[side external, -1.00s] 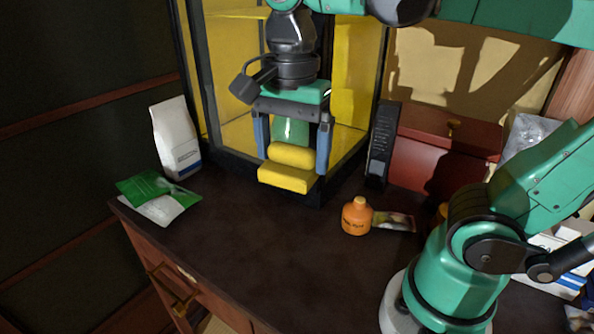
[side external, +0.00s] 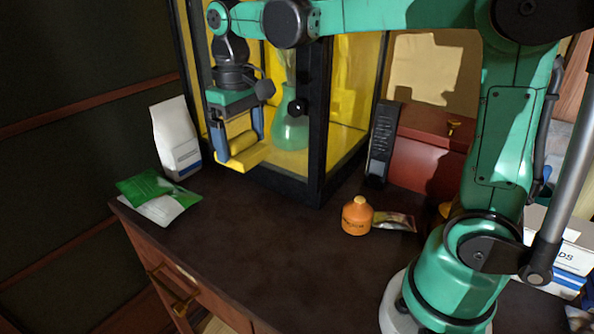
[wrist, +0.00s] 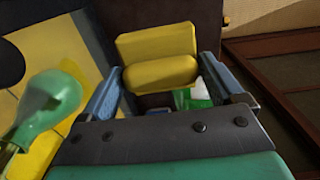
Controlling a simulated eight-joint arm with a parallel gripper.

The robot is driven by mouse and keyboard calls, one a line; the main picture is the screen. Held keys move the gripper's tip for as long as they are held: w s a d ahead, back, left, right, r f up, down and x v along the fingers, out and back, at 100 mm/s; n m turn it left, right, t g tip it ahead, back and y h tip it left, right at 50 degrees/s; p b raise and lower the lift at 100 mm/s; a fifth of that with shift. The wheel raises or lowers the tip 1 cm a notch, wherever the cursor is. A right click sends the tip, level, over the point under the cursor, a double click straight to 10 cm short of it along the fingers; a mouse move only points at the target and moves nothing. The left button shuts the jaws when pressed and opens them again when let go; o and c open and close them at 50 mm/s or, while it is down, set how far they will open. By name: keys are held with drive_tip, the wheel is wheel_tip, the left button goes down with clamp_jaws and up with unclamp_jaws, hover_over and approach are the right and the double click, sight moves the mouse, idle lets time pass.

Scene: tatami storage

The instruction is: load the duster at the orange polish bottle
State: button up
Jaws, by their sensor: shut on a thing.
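The duster (side external: 243,156) is a yellow block with a rounded yellow roll on top. My gripper (side external: 239,141) is shut on it, with one blue finger at each end, and holds it above the desk before the left part of the yellow-lined case. In the wrist view the duster (wrist: 157,48) spans the space between the fingertips (wrist: 165,85). The orange polish bottle (side external: 357,218) stands upright on the desk, right of and well apart from the gripper. It does not show in the wrist view.
The dark-framed case (side external: 317,130) holds a green flask (side external: 291,130). A white bag (side external: 175,138) and a green packet (side external: 150,186) are at the left. A small packet (side external: 396,221) lies beside the bottle; a red box (side external: 425,158) is behind. The desk's middle (side external: 265,235) is clear.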

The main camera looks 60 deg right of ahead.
idle(0.5)
drive_tip(key=shift+s+a+f, duration=0.1)
drive_tip(key=shift+s, duration=0.15)
drive_tip(key=s+a+f+n, duration=0.1)
drive_tip(key=s, duration=0.2)
drive_tip(key=m, duration=1)
approach(360, 199)
drive_tip(key=shift+f, duration=2.5)
drive_tip(key=shift+f, duration=0.6)
drive_tip(key=shift+r, duration=0.1)
